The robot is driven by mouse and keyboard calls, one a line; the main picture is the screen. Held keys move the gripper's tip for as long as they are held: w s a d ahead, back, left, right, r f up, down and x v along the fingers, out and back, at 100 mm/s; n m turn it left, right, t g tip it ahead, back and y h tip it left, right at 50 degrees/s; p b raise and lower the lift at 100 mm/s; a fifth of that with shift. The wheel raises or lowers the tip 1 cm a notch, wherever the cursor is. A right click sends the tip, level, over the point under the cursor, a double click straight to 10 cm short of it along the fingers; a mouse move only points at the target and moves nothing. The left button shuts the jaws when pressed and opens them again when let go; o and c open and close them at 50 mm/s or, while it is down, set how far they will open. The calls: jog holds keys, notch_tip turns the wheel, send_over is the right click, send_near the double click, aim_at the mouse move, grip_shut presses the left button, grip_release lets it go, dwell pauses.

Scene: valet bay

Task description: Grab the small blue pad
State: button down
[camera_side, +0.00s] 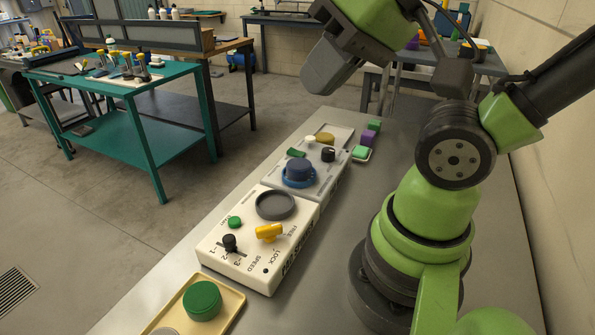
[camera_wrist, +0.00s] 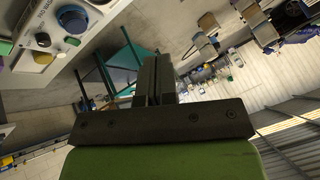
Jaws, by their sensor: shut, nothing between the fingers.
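Small green (camera_side: 361,153) and purple (camera_side: 368,138) pads lie in a row on the bench beside the box. My gripper (camera_side: 322,68) is high above the bench, beyond the boxes and well apart from them. In the wrist view its fingers (camera_wrist: 154,78) are together and empty.
A white control box (camera_side: 247,258) with a yellow lever (camera_side: 269,231) and black knob stands on the grey bench (camera_side: 330,290). Other workbenches stand behind. Bare bench lies between boxes and my base.

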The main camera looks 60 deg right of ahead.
jog(key=shift+c, duration=1.1)
grip_release()
jog(key=n+g+h, duration=0.2)
jog(key=n+g, duration=0.5)
jog(key=n, duration=0.9)
send_over(299, 164)
notch_tip(299, 164, down, 15)
jog(key=f, duration=0.4)
jog(key=shift+s+a+f, duration=0.1)
jog(key=shift+s+f, duration=0.15)
jog(key=shift+s, duration=0.1)
jog(key=shift+w+f, duration=0.2)
jog(key=shift+f, duration=1.2)
jog(key=shift+w+f, duration=0.15)
jog(key=shift+f, duration=1.25)
